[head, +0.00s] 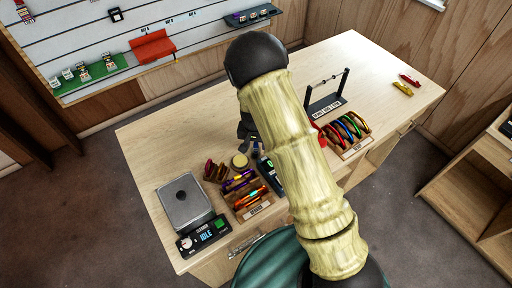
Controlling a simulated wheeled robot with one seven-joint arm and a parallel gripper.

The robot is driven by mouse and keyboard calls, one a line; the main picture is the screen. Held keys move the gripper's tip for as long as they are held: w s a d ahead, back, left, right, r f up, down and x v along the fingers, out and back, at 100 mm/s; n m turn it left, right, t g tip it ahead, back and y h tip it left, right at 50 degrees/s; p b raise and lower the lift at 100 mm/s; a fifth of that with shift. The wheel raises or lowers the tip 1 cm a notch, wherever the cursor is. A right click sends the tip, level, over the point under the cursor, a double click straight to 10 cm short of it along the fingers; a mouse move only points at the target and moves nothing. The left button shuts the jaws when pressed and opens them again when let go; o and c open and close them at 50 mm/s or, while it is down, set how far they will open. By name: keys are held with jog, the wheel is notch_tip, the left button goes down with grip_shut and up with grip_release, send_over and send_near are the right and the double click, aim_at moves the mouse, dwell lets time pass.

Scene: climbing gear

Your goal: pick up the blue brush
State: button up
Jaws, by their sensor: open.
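I cannot pick out the blue brush for certain in the head view; my arm covers the middle of the workbench (150,150) and may hide it. My dark gripper (254,150) shows only in part at the left edge of my pale arm. It is over the middle of the bench, just behind a small dark device with a bluish face (268,172). Its jaws are open, and I see nothing held between them. How high it is above the bench is hard to tell.
A scale (186,200) stands at the bench's left front. Right of my arm are another rack (346,150) and a black frame stand (325,105). The left-back bench top is clear.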

jog(key=shift+c, duration=0.4)
grip_shut()
notch_tip(320, 180, up, 10)
jog(key=b, duration=0.3)
dwell(0.4)
dwell(0.4)
